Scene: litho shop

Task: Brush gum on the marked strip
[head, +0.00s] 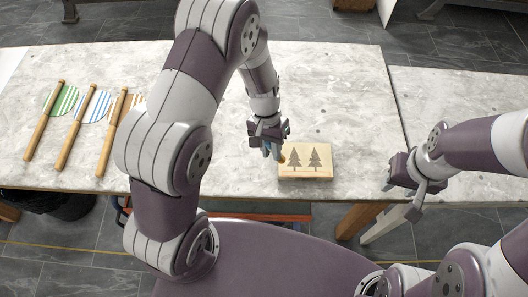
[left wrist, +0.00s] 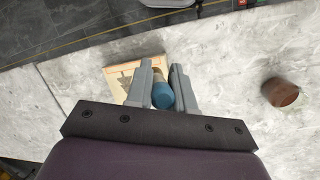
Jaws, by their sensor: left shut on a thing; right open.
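A pale stone block (head: 305,150) with two dark trees drawn on its top lies near the table's front edge. It also shows in the left wrist view (left wrist: 118,78), partly behind my fingers. My left gripper (head: 268,147) is at the block's left edge, pointing down. It is shut on a blue-handled brush, whose blue part shows between the fingers in the left wrist view (left wrist: 162,96). A small yellowish tip shows beside the block; I cannot tell whether it touches. My right gripper (head: 408,188) is open and empty, right of the block.
Several wooden-handled tools (head: 77,127) lie at the left, beside green, blue and orange striped discs. A brown round cup (left wrist: 281,92) stands apart from my fingers in the left wrist view; my arm may hide it in the head view. The table (head: 345,90) behind the block is clear.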

